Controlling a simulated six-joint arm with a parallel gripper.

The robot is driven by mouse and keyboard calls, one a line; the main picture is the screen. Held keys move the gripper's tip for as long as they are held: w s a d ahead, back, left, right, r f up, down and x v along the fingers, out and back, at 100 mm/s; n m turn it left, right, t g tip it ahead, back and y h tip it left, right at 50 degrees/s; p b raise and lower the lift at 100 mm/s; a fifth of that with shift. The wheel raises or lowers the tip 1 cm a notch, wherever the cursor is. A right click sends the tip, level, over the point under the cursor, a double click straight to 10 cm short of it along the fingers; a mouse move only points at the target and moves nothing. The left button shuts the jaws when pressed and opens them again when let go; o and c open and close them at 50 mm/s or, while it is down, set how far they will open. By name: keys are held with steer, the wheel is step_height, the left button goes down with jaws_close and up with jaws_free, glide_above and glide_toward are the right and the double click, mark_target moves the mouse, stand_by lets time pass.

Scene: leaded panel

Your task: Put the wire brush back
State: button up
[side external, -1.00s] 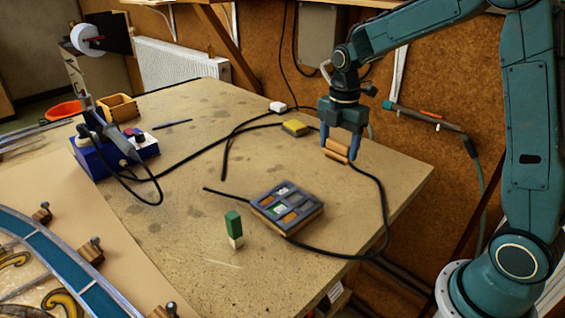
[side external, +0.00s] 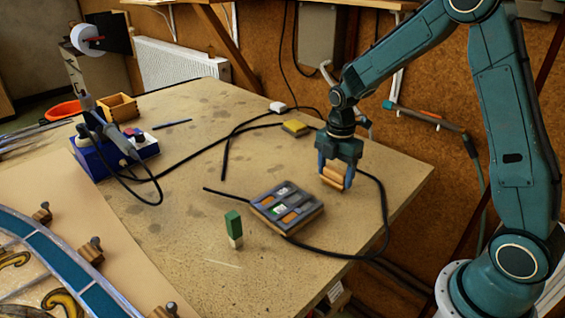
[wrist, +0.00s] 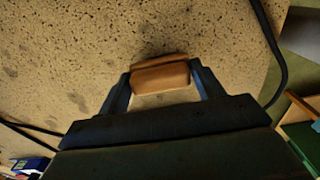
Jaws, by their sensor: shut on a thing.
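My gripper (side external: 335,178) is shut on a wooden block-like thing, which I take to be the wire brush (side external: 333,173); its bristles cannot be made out. The brush also shows in the wrist view (wrist: 160,76), between the two blue fingers. It is low over the right part of the workbench (side external: 330,135), to the right of the grey tray. I cannot tell whether it touches the bench top.
A grey compartment tray (side external: 270,198) and an upright green-and-cream block (side external: 234,228) stand left of my gripper. A black cable (side external: 385,215) loops close on the right. A yellow block (side external: 295,127) lies behind. A blue soldering station (side external: 112,150) stands far left.

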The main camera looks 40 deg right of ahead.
mark_target(335, 170)
steer(key=shift+f, duration=0.2)
steer(key=o, duration=0.9)
steer(key=shift+o, duration=0.2)
steer(key=shift+r, duration=0.1)
step_height(335, 170, up, 12)
stand_by(0.7)
